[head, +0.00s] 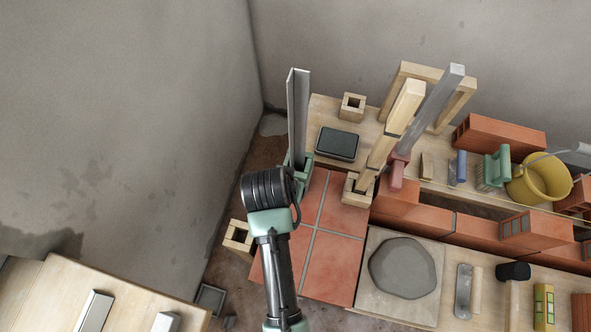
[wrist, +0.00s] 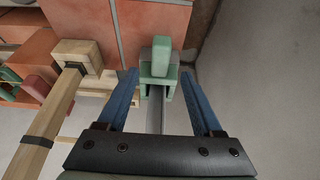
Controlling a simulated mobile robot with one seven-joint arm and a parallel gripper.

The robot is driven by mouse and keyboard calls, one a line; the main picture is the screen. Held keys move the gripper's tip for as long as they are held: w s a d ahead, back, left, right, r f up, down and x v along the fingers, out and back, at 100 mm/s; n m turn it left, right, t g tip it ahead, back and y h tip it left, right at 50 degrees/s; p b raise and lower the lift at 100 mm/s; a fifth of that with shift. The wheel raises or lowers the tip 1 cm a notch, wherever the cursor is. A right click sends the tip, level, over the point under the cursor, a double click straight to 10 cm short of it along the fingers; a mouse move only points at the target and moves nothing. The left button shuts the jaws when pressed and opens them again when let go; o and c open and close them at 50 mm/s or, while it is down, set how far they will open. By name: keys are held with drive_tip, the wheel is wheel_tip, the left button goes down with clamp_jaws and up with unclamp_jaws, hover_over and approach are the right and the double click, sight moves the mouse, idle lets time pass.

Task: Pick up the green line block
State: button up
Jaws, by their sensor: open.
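The green line block (head: 303,163) sits at the foot of an upright grey metal profile (head: 299,110) in the head view, partly hidden by my arm. In the wrist view the green line block (wrist: 160,65) lies in the middle of the picture, with the metal profile (wrist: 155,117) running from it towards me. My gripper (wrist: 160,74) is open, with one blue finger to each side of the block. Visible gaps separate the fingers from it in this view. In the head view my fingers are hidden behind my wrist.
A wooden post (head: 395,130) in a wooden socket stands right of the profile. A black box (head: 338,144) lies on the bench behind. Red tiles (head: 333,248) cover the ground beside my arm. A yellow bucket (head: 541,180) and bricks (head: 499,133) are at the right.

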drive_tip(key=x, duration=0.4)
drive_tip(key=shift+w+d+f, duration=0.1)
drive_tip(key=shift+w+f, duration=0.2)
drive_tip(key=shift+w, duration=0.05)
clamp_jaws()
